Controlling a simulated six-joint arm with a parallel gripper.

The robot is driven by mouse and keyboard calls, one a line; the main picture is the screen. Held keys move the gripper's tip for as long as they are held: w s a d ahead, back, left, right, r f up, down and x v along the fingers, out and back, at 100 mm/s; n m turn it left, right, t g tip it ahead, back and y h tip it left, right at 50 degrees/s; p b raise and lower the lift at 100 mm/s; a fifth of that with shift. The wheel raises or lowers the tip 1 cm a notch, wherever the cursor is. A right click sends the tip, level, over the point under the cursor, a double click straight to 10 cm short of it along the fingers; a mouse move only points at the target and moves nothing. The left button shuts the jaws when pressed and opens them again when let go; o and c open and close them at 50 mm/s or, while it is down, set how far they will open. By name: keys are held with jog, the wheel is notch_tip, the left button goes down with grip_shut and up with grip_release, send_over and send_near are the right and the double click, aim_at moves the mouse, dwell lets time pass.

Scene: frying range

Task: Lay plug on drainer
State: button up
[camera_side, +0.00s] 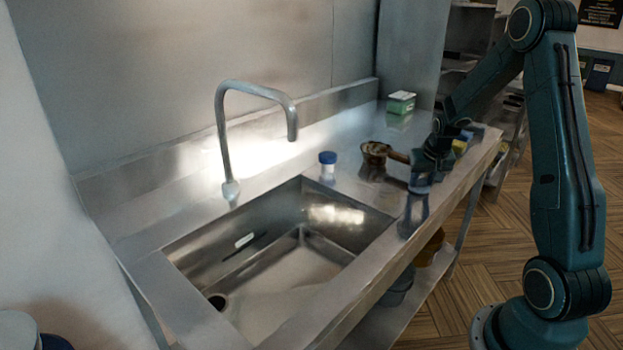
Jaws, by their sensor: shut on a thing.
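My gripper (421,184) points down low over the right part of the steel counter, near its front edge. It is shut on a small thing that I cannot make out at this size. I cannot pick out the plug for certain. The steel drainer surface (350,184) lies to the right of the sink (300,265). The dark round drain hole (217,302) is in the near left of the sink floor.
A brown pot (374,150) with a handle stands just left of my gripper. A blue-capped white jar (327,167) stands behind the sink's right corner. A green and white box (401,102) is at the back. The curved tap (222,130) rises behind the sink.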

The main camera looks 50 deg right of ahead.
jog(key=o, duration=1)
jog(key=shift+f, duration=0.1)
jog(key=v, duration=1.2)
